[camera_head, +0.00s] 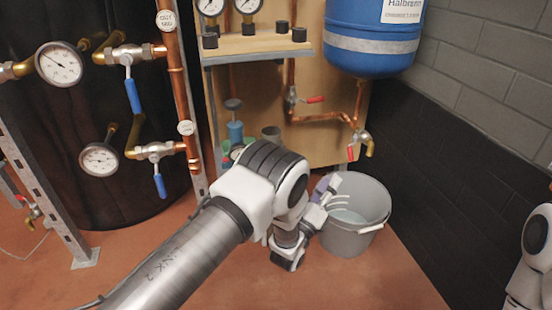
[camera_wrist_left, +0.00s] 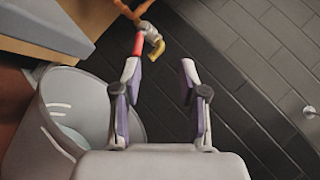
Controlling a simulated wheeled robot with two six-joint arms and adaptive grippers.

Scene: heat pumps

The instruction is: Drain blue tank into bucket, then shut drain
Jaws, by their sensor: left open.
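The blue tank (camera_head: 372,45) hangs at the upper right, with copper pipe below it. The drain valve (camera_head: 360,136) has a red lever (camera_head: 350,153) pointing down and a brass spout (camera_head: 370,148); no stream shows from it. The valve also shows in the left wrist view (camera_wrist_left: 152,36), beyond my fingertips. The grey bucket (camera_head: 345,242) stands on the floor below the spout; a pale bluish surface shows inside. My left gripper (camera_wrist_left: 159,66) is open and empty, just above the bucket's left rim in the head view. The red lever appears near its left fingertip, apart or touching unclear. My right gripper is out of view.
Another red-lever valve (camera_head: 312,99) sits on the copper pipe left of the drain. Blue-handled valves (camera_head: 132,95) and gauges (camera_head: 60,64) stand at the left. A dark brick wall (camera_head: 440,170) closes the right side. Floor is clear in front of the bucket.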

